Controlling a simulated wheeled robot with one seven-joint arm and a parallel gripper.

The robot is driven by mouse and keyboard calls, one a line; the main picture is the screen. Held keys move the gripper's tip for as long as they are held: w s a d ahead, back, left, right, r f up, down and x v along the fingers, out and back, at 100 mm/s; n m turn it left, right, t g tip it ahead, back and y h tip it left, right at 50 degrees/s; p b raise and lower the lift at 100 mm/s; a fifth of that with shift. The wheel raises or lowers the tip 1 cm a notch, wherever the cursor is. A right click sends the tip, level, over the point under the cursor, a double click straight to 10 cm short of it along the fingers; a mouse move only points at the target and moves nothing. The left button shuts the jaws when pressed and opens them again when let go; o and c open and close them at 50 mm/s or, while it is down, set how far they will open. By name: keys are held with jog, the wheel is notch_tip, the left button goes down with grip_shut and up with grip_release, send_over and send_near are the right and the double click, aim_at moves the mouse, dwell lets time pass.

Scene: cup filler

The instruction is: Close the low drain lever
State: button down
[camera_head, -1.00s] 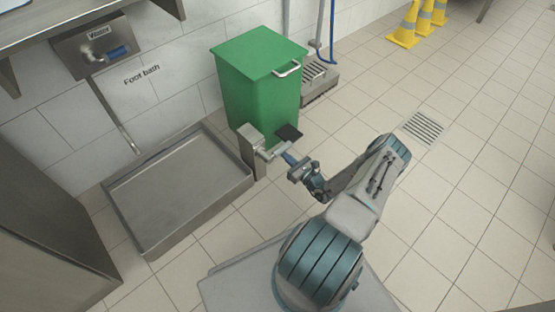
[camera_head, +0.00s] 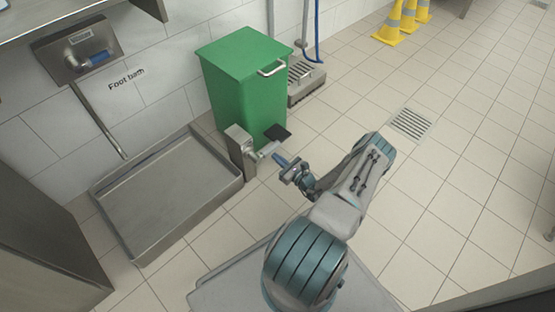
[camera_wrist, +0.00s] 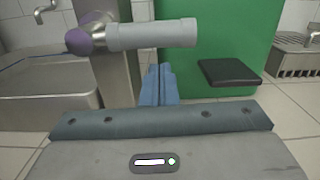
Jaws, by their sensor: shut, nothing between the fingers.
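The low drain lever (camera_head: 268,149) is a short grey bar on a metal post (camera_head: 240,148) at the right side of the foot bath basin (camera_head: 160,200). In the wrist view the lever (camera_wrist: 155,34) lies roughly level across the upper middle, with a dark purplish joint (camera_wrist: 86,38) at its left end. My gripper (camera_head: 279,160) is shut and empty, just right of and below the lever in the head view. In the wrist view its blue fingers (camera_wrist: 158,85) are together and appear below the bar. I cannot tell whether they touch it.
A green bin (camera_head: 246,85) with a dark pedal (camera_head: 278,132) stands close behind the lever. A floor grate (camera_head: 411,124) and yellow cones (camera_head: 392,25) are to the right. The tiled floor between is clear.

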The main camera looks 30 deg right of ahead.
jog(key=a+f+p+v, duration=0.1)
jog(key=f+p+v, duration=0.15)
jog(key=v, duration=0.85)
jog(key=w+a+r+n+g+y+p, duration=0.25)
jog(key=a+r+n+g+p, duration=0.3)
jog(key=r, duration=1.05)
jog(key=w+a+r+n+g+y+p, duration=0.25)
jog(key=a+r+n+g+p, duration=0.3)
jog(key=r, duration=0.95)
jog(key=w+a+r+n+g+y+p, duration=0.25)
jog(key=r+n+g+p, duration=0.45)
jog(key=r, duration=0.9)
jog(key=s+a+r+n+t+h+p, duration=0.1)
jog(key=s+a+r+n+h+p, duration=0.2)
jog(key=r, duration=1.1)
jog(key=s+a+r+n+h+p, duration=0.4)
jog(key=s+r+n+p, duration=0.3)
jog(key=r, duration=0.7)
jog(key=s+a+r+n+t+h+p, duration=0.1)
jog(key=s+a+r+n+h+p, duration=0.3)
jog(key=s+r+p, duration=0.4)
notch_tip(320, 180, up, 6)
jog(key=shift+s+a+f+n+t+p, duration=0.15)
jog(key=shift+a+n+t+p, duration=0.35)
jog(key=shift+a, duration=0.6)
